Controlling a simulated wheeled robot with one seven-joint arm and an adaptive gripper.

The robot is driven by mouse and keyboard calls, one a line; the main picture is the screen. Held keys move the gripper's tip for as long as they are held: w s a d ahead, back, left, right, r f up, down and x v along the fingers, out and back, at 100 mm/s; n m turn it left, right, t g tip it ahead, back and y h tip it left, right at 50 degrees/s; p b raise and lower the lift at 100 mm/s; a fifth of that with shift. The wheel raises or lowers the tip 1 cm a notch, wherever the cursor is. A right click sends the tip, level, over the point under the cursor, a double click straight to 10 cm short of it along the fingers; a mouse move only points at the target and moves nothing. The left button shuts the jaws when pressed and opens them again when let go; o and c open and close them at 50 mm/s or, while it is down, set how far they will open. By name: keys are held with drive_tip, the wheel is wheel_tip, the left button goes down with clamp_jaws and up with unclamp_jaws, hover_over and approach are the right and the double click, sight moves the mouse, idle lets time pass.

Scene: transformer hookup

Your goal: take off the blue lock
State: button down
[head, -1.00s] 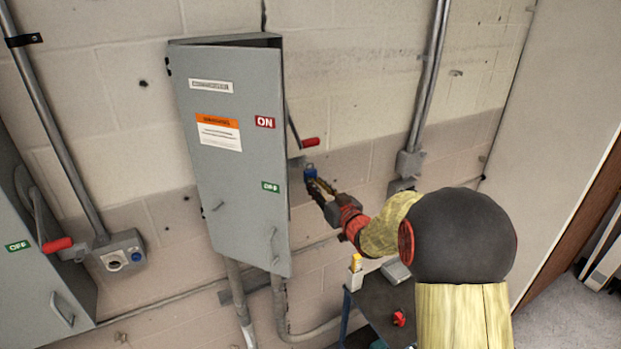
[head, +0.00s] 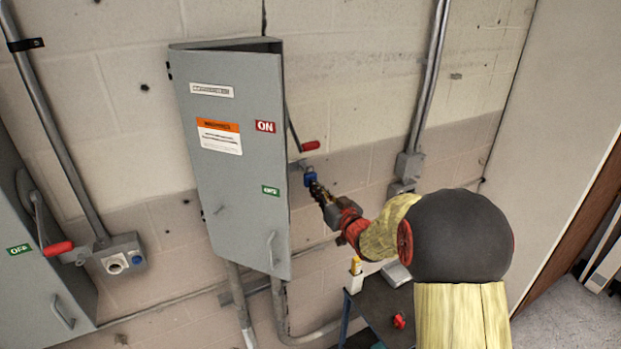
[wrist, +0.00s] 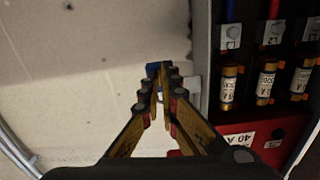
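The blue lock (head: 310,179) hangs at the right side of the tall grey switch box (head: 232,165), below its red-tipped lever (head: 310,146). My gripper (head: 315,187) reaches it from the lower right. In the wrist view the two black and yellow fingers (wrist: 163,80) come together at the tips, right at the blue lock (wrist: 153,69). They look shut on it. The fingertips hide most of the lock there, and its shackle is not clear.
The grey box's door stands partly open. Brass fuses (wrist: 266,80) show inside to the right in the wrist view, above a red block (wrist: 278,137). A dark cart (head: 380,305) with small items stands below my arm. A second grey box (head: 40,255) is at left.

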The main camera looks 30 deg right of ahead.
drive_tip(key=m+p, duration=0.2)
drive_tip(key=m, duration=0.4)
drive_tip(key=shift+p, duration=0.4)
drive_tip(key=c, duration=2.5)
unclamp_jaws()
drive_tip(key=o, duration=0.4)
drive_tip(key=shift+c, duration=0.2)
drive_tip(key=shift+o, duration=0.3)
drive_tip(key=shift+s, duration=0.15)
